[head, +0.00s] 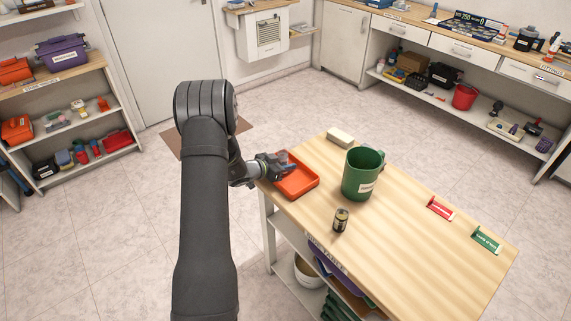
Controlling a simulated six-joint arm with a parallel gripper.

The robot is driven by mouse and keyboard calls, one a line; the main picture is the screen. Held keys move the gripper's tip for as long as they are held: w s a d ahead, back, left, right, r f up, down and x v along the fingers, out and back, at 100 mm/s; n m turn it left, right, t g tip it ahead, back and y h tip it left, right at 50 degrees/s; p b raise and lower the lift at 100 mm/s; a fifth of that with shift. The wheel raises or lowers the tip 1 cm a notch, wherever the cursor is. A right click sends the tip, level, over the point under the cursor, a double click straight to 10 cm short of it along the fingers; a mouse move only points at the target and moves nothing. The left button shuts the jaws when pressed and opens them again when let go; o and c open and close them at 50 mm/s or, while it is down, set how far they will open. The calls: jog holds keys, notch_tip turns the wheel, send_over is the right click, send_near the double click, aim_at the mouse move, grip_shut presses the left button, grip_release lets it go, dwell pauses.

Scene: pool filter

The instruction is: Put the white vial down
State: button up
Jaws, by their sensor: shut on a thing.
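My gripper (286,169) is over the orange tray (304,187) at the left end of the wooden table, reaching in from the tray's left side. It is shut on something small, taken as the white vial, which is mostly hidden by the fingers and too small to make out. I cannot tell whether the held thing touches the tray. The visible floor of the tray is bare.
A green mug (360,178) stands just right of the tray, with a small dark jar (341,220) in front. A pale block (340,137) lies behind. Red (440,209) and green (487,240) labelled holders sit at the right. The table's middle right is clear.

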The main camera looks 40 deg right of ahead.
jog(key=o, duration=1.1)
jog(key=shift+f, duration=0.15)
jog(key=shift+a+r, duration=0.25)
jog(key=shift+r, duration=0.05)
jog(key=v, duration=1.1)
jog(key=shift+a, duration=0.2)
